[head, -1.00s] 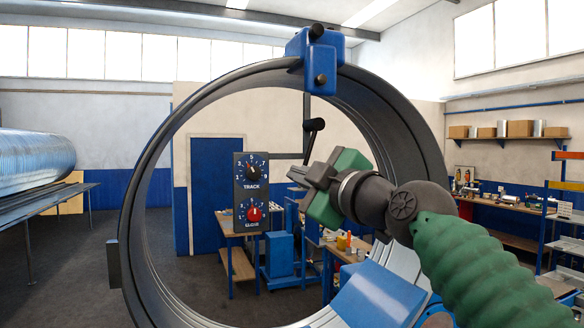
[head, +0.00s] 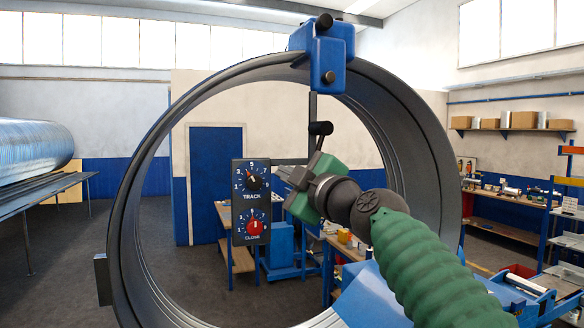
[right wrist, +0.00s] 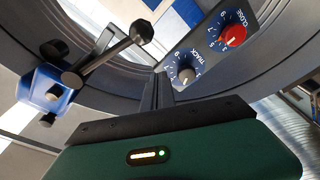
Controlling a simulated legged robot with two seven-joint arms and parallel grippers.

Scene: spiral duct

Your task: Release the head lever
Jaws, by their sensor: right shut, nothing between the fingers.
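The head lever (head: 313,112) is a dark rod with a black knob, hanging down below the blue head block (head: 328,62) at the top of the large dark ring. The right wrist view also shows the lever (right wrist: 105,52) and the blue block (right wrist: 46,90) at the left. My right gripper (head: 283,172) is shut and empty. In the head view its tips appear below and left of the lever's knob, near the dial panel's right edge. In the right wrist view its fingers (right wrist: 160,92) are together, apart from the lever. My left gripper is out of view.
A dark panel (head: 238,206) with a TRACK dial (head: 254,183) and a red CLOSE dial (head: 254,228) shows within the ring opening. The dark ring (head: 122,230) surrounds my right gripper in the picture. Workbenches (head: 500,232) stand behind at the right.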

